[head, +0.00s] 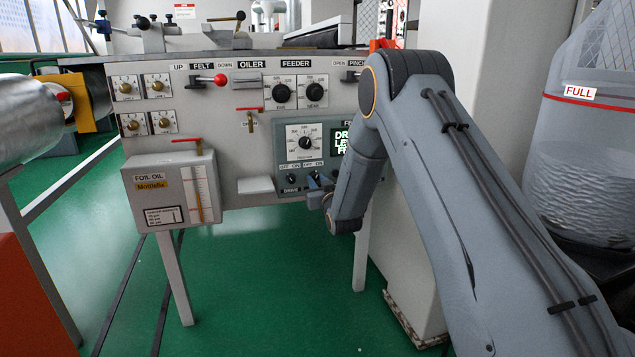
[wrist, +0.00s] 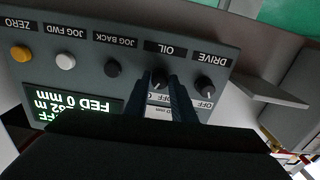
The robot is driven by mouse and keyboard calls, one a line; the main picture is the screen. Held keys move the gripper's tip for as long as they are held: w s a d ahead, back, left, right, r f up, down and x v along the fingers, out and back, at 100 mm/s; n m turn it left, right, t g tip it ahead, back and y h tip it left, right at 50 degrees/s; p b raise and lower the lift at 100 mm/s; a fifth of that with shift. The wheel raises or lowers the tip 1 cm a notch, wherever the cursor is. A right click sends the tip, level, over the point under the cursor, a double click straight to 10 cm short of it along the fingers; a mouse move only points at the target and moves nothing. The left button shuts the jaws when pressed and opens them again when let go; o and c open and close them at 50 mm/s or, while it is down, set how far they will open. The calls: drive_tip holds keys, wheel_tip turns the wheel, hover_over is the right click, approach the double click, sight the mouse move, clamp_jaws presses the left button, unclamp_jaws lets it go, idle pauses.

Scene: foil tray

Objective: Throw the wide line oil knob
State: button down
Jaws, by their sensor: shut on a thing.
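The oil knob (wrist: 159,76) is a small black knob with a pale pointer line, under the label OIL on a dark grey control panel (wrist: 92,84). The wrist view shows it upside down. My gripper (wrist: 163,82) has its two dark fingers on either side of this knob and is shut on it; they hide part of the knob and its OFF/ON marks. In the head view my gripper (head: 322,192) is at the lower edge of the panel (head: 283,160), and the wrist hides part of that area.
The black drive knob (wrist: 205,86) is close beside the oil knob. Black jog back (wrist: 112,69), white jog forward (wrist: 65,61) and yellow zero (wrist: 20,53) buttons line the panel. A lit display (wrist: 70,103) shows feed text. A foil oil box (head: 172,190) hangs at left.

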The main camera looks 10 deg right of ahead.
drive_tip(key=n+p, duration=0.1)
drive_tip(key=n, duration=0.4)
drive_tip(key=shift+n, duration=0.3)
drive_tip(key=n+p, duration=0.1)
drive_tip(key=n, duration=0.4)
drive_tip(key=shift+d+n, duration=0.1)
drive_tip(key=shift+n, duration=0.3)
drive_tip(key=c, duration=1.5)
unclamp_jaws()
drive_tip(key=shift+s+d+p, duration=0.2)
drive_tip(key=shift+s, duration=1.1)
drive_tip(key=shift+s+d+p, duration=0.2)
drive_tip(key=shift+s+p, duration=0.05)
drive_tip(key=shift+s, duration=1)
drive_tip(key=shift+s+d+p, duration=0.2)
drive_tip(key=shift+s, duration=1.1)
